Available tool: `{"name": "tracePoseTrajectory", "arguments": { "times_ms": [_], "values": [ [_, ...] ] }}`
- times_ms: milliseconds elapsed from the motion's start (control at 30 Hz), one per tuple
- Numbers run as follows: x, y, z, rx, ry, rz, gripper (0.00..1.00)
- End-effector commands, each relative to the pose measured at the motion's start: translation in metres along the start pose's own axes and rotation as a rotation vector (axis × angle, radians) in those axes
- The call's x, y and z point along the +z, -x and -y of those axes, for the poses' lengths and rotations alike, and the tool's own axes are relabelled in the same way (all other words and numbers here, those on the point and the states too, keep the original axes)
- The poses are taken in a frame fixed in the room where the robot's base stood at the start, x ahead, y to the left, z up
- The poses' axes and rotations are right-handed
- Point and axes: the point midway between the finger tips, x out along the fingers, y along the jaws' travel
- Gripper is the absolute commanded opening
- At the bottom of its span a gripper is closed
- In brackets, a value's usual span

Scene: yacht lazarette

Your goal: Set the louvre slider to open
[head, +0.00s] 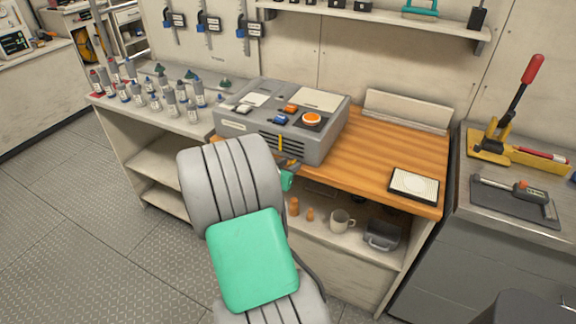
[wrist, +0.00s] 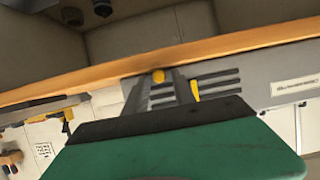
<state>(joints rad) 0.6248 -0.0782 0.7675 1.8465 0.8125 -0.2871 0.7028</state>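The grey box (head: 318,148) on the wooden bench has dark louvre slots in its front face. A yellow upright strip (head: 281,142) shows on the louvre; the wrist view shows it beside the right finger (wrist: 195,90). A small yellow-orange knob (wrist: 158,76) shows between my fingertips, low on the front near the bench edge. I cannot tell for sure which yellow part is the slider's handle. My gripper (wrist: 161,84) is at the front face, its fingers apart on either side of the knob, with no clear contact. In the head view my arm hides most of the gripper.
The box top carries an orange round knob (head: 312,118) and coloured switches. Several small bottles (head: 160,90) stand left of the box. The wooden bench (head: 375,150) is clear right of it, up to a framed pad (head: 413,185). A mug (head: 341,220) sits on the shelf below.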

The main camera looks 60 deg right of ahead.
Motion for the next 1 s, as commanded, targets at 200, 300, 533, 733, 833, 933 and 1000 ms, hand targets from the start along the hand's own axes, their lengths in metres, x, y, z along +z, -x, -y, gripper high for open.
{"name": "tracePoseTrajectory", "arguments": {
  "times_ms": [200,300,533,733,833,933,1000],
  "values": [
    [0.001,0.0,0.0,0.0,0.001,0.001,0.39],
    [0.001,0.001,0.0,0.0,0.001,0.001,0.39],
    [0.001,0.034,0.002,-0.005,0.001,0.0,0.39],
    [0.0,0.07,0.002,-0.004,0.001,0.0,0.39],
    [0.001,0.077,0.0,-0.001,0.001,0.001,0.39],
    [0.001,0.078,0.0,0.001,0.0,0.001,0.39],
    [0.0,0.078,0.0,0.001,0.0,0.001,0.39]
  ]
}}
